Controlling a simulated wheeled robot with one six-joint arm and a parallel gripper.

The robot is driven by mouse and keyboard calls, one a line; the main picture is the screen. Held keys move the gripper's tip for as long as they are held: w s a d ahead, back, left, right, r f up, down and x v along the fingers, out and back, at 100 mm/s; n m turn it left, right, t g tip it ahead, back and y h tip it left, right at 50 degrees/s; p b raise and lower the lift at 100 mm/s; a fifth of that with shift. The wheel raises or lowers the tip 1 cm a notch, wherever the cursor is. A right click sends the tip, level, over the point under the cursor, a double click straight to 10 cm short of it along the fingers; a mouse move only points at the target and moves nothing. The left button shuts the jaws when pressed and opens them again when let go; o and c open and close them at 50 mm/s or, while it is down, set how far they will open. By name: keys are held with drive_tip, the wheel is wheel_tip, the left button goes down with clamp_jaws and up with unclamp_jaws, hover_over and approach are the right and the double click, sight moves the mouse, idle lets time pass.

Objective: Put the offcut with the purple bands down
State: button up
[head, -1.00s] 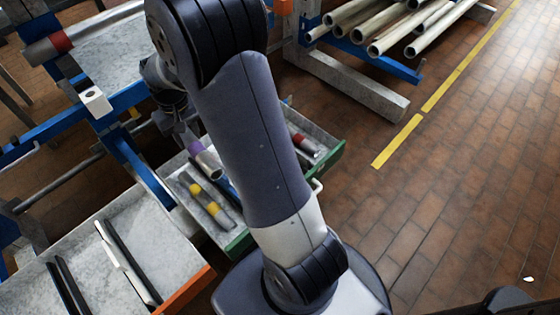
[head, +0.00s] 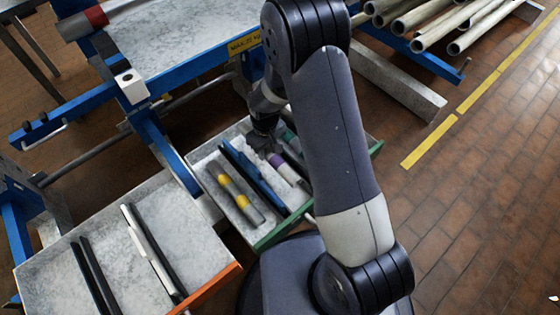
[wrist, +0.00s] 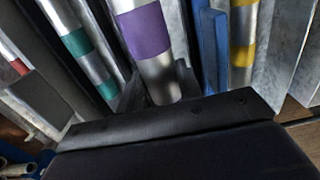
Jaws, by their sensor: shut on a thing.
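The offcut with the purple band (head: 287,172) is a silvery tube inside the green-fronted drawer (head: 285,229), to the right of a blue divider (head: 252,175). My gripper (head: 268,146) is at its far end, shut on it. In the wrist view the purple-banded offcut (wrist: 150,40) runs between my dark fingers (wrist: 158,92). I cannot tell whether it touches the drawer floor. A teal-banded offcut (wrist: 80,45) lies to its left in that view, and a yellow-banded one (wrist: 243,45) beyond the blue divider (wrist: 213,45). My arm hides the drawer's right part.
The yellow-banded offcut (head: 236,193) lies in the drawer's left compartment. An orange-fronted drawer (head: 212,288) with dark and white strips is at lower left. A blue-framed bench (head: 165,45) stands behind. Pale pipes (head: 425,25) lie on a rack at upper right.

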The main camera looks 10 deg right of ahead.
sight(268, 171)
wheel_tip(268, 171, down, 9)
drive_tip(key=shift+f+b, duration=0.15)
drive_tip(key=shift+b, duration=0.9)
drive_tip(key=shift+f, duration=0.15)
drive_tip(key=o, duration=1.1)
wheel_tip(268, 171, up, 12)
drive_tip(key=p, duration=0.3)
drive_tip(key=shift+r, duration=0.2)
